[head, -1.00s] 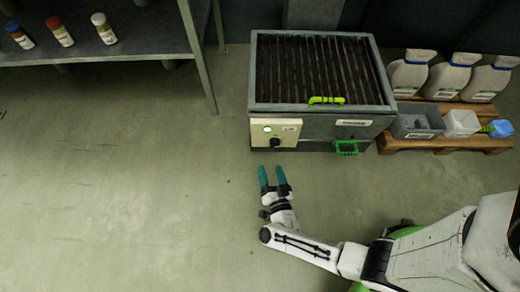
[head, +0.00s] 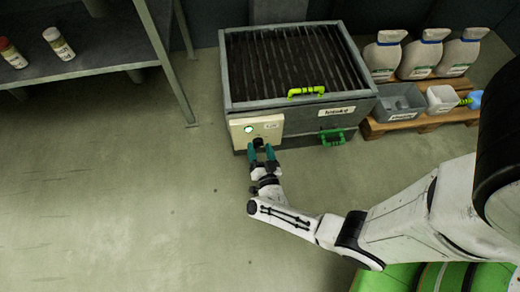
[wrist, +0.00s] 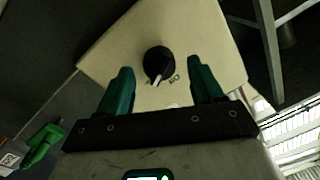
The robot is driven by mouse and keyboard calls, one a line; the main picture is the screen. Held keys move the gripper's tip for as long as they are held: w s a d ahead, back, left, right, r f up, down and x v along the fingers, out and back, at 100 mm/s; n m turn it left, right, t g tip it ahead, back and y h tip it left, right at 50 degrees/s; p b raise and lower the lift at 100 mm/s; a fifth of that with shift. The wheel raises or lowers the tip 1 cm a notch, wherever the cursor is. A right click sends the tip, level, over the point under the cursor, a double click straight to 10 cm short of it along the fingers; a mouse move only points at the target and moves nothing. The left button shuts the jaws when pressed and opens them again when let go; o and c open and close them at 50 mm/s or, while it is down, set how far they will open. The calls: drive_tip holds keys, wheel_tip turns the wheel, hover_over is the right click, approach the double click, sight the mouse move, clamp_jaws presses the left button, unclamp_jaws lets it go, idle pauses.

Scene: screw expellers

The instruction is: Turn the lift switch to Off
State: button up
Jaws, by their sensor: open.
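The lift switch is a round black knob (wrist: 159,62) with a white pointer mark, on a cream panel (wrist: 110,55) with small lettering by the knob. In the head view the panel (head: 241,137) sits on the front left of the grey machine, with a lit greenish-white lamp above left of the knob (head: 258,142). My gripper (head: 262,153) has teal fingers and is open in front of the knob. In the wrist view the knob lies between and beyond the open fingers (wrist: 159,85). I cannot tell whether either finger touches it. The pointer's setting is not clearly readable.
The grey machine (head: 229,84) has a yellow-green handle (head: 306,91) on top and a green handle (head: 332,138) on its front. A pallet (head: 425,122) with white jugs and bins stands right. A metal shelf (head: 100,62) stands left. The floor between is clear.

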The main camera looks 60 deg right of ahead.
drive_tip(key=shift+w+d, duration=0.2)
drive_tip(key=shift+d, duration=0.1)
drive_tip(key=shift+c, duration=0.2)
drive_tip(key=c, duration=1)
drive_tip(key=shift+n, duration=0.3)
drive_tip(key=n+p, duration=0.3)
drive_tip(key=n, duration=0.2)
drive_tip(key=shift+a+r, duration=0.1)
drive_tip(key=shift+r, duration=0.05)
drive_tip(key=n+g+p, duration=0.1)
drive_tip(key=n, duration=0.4)
drive_tip(key=shift+w+n, duration=0.1)
drive_tip(key=shift+n, duration=0.2)
